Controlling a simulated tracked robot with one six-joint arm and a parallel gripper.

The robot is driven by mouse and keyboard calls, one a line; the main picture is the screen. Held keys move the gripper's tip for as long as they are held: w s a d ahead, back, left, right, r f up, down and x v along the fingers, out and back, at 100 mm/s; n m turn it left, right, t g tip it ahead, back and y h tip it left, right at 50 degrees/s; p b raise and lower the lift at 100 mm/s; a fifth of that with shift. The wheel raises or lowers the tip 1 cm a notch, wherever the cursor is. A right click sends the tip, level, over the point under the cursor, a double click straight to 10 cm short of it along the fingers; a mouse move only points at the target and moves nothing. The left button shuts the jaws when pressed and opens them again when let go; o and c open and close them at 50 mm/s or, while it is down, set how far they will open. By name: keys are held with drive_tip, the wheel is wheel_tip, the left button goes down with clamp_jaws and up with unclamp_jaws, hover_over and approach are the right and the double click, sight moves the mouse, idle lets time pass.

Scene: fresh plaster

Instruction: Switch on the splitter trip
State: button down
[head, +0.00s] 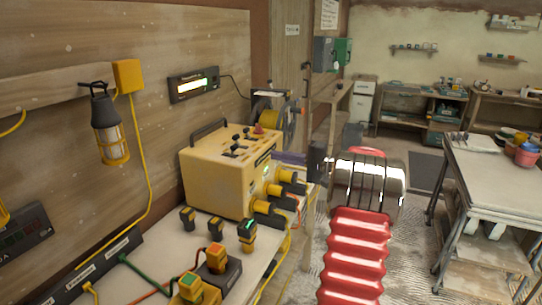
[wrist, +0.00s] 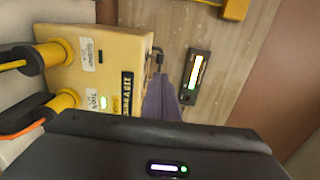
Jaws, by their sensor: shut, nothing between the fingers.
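The splitter is a yellow box (head: 222,172) on the bench at the left, with a dark carrying handle. Several small dark switches (head: 238,145) and a red knob (head: 258,128) sit on its top; I cannot tell which is the trip or how it is set. The wrist view shows the box (wrist: 115,55) turned sideways, with labels, a lit green light (wrist: 103,102) and plugs. My gripper (head: 318,158) is shut and empty, right of the box and apart from it. Its dark body fills the bottom of the wrist view; its fingertips are not clear there.
Yellow plugs (head: 290,176) stick out from the box's right side. Battery-like blocks (head: 247,232) and cables lie on the bench in front. A lamp (head: 108,130) and a lit display (head: 194,86) hang on the wall. A table (head: 495,165) stands at the right.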

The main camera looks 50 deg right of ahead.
sight(237, 148)
drive_tip(key=x, duration=1.2)
drive_tip(key=shift+w+a, duration=0.15)
drive_tip(key=shift+w, duration=0.25)
